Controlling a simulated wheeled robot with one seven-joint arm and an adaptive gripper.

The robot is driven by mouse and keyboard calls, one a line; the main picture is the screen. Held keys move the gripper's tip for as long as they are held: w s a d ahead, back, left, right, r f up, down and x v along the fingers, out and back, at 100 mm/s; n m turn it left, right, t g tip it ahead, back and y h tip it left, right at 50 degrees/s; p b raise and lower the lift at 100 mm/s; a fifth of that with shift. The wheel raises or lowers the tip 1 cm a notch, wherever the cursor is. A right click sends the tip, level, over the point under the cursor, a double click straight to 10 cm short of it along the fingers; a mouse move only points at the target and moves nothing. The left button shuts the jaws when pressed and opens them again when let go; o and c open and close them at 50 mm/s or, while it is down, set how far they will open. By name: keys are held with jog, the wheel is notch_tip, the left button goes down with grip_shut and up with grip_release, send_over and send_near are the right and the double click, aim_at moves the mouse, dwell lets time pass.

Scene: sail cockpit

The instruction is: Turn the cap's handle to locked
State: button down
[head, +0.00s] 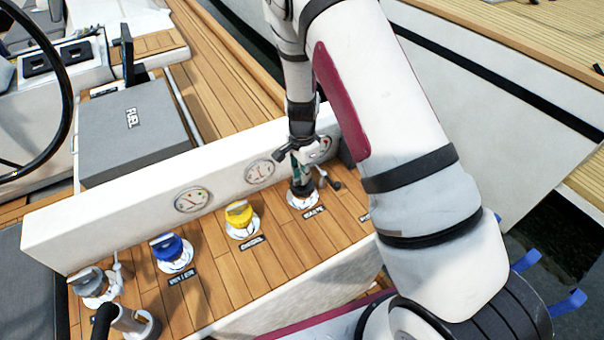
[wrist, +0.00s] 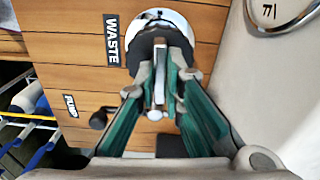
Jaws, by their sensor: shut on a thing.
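The waste deck cap stands on the teak ledge. It has a round chrome flange (head: 303,201) and a dark body, with the WASTE label (head: 314,213) in front of it. In the wrist view the flange (wrist: 152,22) is at the top, beside the WASTE label (wrist: 112,40). My gripper (head: 301,172) reaches down onto this cap from above. In the wrist view my gripper (wrist: 161,68) has its green-padded fingers closed on the cap's upright metal handle (wrist: 158,90). The fingers hide part of the cap, and I cannot read any lock mark.
A yellow diesel cap (head: 239,214), a blue water cap (head: 173,248) and a grey cap (head: 90,281) stand to the left. A white wall with gauges (head: 192,199) rises behind. A PUMP label (wrist: 69,106) and black knob (wrist: 98,120) are close beside my gripper.

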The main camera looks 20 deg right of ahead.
jog(key=shift+m, duration=0.3)
jog(key=c, duration=1.7)
grip_release()
jog(key=shift+r, duration=0.1)
notch_tip(320, 180, up, 12)
jog(key=shift+f, duration=0.1)
